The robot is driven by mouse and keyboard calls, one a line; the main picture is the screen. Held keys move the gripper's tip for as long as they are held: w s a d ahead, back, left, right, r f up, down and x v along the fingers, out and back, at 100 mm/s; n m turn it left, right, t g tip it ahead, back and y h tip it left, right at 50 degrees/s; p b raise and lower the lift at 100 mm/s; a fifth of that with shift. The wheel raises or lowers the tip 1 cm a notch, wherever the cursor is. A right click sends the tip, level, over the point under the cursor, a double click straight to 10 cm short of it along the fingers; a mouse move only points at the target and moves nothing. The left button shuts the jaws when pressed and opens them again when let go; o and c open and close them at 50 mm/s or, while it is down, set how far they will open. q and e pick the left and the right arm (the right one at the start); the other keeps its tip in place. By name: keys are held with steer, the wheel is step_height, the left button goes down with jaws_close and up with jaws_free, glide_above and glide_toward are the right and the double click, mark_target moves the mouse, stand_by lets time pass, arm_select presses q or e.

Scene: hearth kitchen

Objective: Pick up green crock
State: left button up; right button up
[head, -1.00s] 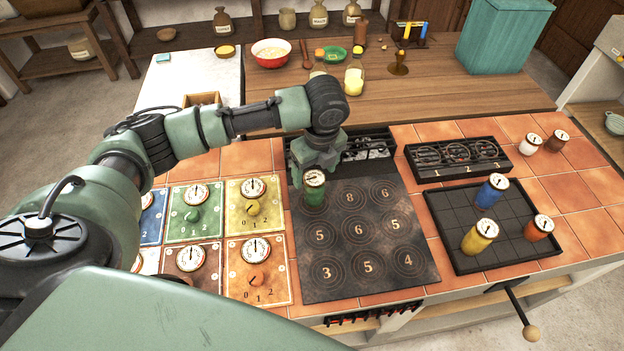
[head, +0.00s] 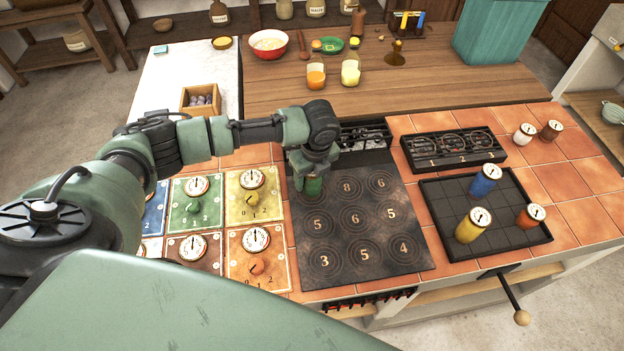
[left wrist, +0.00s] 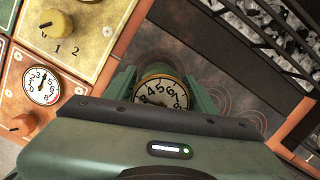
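The green crock (head: 312,186) stands upright on the back left ring of the dark hob plate (head: 335,262). My left gripper (head: 312,176) is lowered over it from above and hides its top in the head view. In the left wrist view the crock's round dial lid (left wrist: 160,93) faces the camera, with one finger of the left gripper (left wrist: 161,88) on each side. The fingers are very close to the crock; I cannot tell whether they press on it. My right gripper is not in view.
Dial panels with knobs (head: 195,206) lie left of the hob plate. A black tray (head: 440,200) with blue, yellow and orange crocks is to its right. A grate of coals (head: 365,135) is behind the plate. The other hob rings are clear.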

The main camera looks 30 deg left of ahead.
arm_select(q)
steer(key=c, duration=1)
jaws_close()
steer(key=shift+r, duration=0.1)
